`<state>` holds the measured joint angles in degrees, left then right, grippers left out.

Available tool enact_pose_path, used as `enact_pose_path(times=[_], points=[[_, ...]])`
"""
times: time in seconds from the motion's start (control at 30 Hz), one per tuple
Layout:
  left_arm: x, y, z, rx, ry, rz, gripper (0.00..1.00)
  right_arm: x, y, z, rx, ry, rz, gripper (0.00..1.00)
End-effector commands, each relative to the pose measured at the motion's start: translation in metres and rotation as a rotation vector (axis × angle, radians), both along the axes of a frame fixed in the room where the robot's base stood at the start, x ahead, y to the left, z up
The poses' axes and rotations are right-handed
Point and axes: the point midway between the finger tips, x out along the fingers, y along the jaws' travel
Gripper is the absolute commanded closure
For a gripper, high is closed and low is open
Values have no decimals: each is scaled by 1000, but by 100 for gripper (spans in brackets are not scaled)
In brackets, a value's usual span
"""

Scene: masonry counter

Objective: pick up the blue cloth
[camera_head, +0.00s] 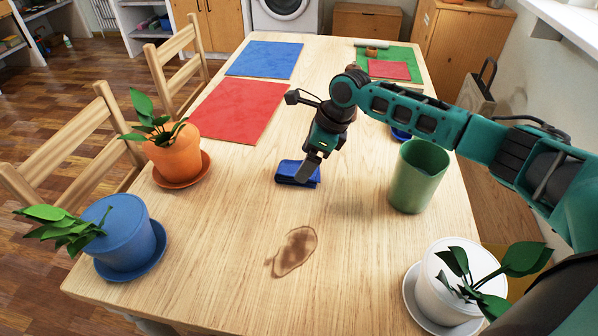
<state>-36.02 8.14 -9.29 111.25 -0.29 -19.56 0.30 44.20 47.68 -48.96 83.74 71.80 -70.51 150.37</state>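The blue cloth (288,172) is a small, folded-looking blue bundle on the wooden table, left of the green container. My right gripper (307,172) reaches in from the right and points down at the cloth. Its fingers are over the cloth's right part and hide some of it. I cannot tell whether the fingers are closed on the cloth or only touch it. The cloth appears to lie at the table surface. My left gripper is not in view.
A green container (418,177) stands to the right, with a white potted plant (452,284) in front. A brown stain (294,250) marks the table. Orange (176,158) and blue (123,234) plant pots stand left. A red mat (238,110) lies behind.

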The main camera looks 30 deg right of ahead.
Motion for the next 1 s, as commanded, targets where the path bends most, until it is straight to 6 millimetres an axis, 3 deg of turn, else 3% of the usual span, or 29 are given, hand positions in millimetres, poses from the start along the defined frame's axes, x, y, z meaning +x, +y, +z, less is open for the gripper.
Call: enact_pose_path(times=[0.2, 0.53, 1.0], points=[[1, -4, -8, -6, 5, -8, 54, 9, 8, -32, 1, 1, 0, 11], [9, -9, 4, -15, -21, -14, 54, 11, 10, -37, -1, -1, 1, 11], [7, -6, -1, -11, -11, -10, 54, 10, 9, -37, 0, 0, 0, 56]])
